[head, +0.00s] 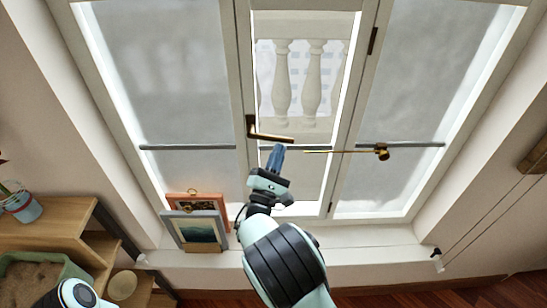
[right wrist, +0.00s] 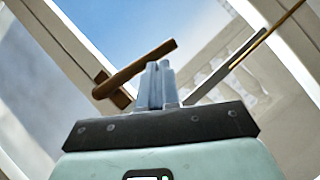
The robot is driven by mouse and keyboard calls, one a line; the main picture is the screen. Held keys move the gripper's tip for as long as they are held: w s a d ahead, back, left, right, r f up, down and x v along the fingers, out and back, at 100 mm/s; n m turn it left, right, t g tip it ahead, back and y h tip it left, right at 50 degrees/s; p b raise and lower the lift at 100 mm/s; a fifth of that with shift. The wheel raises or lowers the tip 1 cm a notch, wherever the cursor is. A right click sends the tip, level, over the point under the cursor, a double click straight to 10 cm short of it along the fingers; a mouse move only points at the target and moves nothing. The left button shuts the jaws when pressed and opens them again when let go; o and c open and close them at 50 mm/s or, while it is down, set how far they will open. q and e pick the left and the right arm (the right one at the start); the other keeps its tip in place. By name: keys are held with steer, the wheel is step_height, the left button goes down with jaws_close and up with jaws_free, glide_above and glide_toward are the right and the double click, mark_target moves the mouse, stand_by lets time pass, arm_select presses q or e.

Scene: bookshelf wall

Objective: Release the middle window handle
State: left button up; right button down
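The middle window handle (head: 272,136) is a dark bronze lever on the left frame of the middle window. Its mount is at the left and its lever points right, tilted slightly down in the head view. In the right wrist view the handle (right wrist: 135,70) slants up to the right just beyond the fingertips. My right gripper (head: 276,152) is just below the lever in the head view. In the right wrist view its fingers (right wrist: 158,68) are together with nothing between them. Whether the tips touch the lever I cannot tell. My left gripper is out of view.
A brass rod with a knob (head: 381,152) is right of the handle. A grey bar (head: 190,148) crosses the left window. Picture frames (head: 200,228) stand on the sill, lower left. A wooden shelf (head: 50,222) with a planter (head: 35,270) is at left.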

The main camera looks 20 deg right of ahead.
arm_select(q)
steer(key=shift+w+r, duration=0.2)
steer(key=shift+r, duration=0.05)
arm_select(e)
steer(key=shift+s+d+r, duration=0.1)
steer(key=shift+d+r, duration=0.35)
steer(key=shift+r, duration=0.4)
